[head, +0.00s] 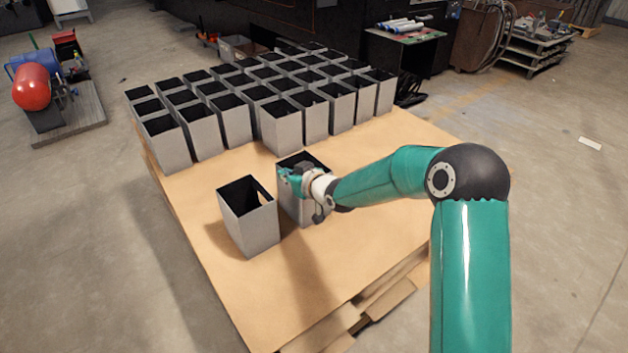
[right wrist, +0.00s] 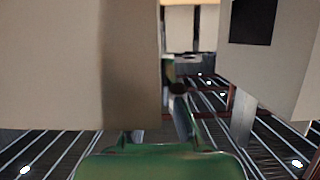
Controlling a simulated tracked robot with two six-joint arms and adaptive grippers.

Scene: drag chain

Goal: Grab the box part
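Two open-topped grey metal boxes stand apart from the others on the cardboard-topped pallet (head: 345,255). The front-left box (head: 256,232) is upright with a dark inside and a cut-out in one wall. The second box (head: 292,205) stands just to its right, partly hidden by my right gripper (head: 287,182). That gripper is at this box's upper left edge, close to the gap between the two boxes. In the right wrist view, a large pale wall fills the left and a box-like part with a black opening (right wrist: 253,22) is at upper right. Whether the fingers grip anything is unclear. My left gripper is out of view.
Several more grey boxes (head: 283,130) stand in tight rows at the back of the pallet. The front and right of the pallet top are clear. A red tank (head: 32,88) on a platform stands at far left, and shelving (head: 537,45) stands at back right.

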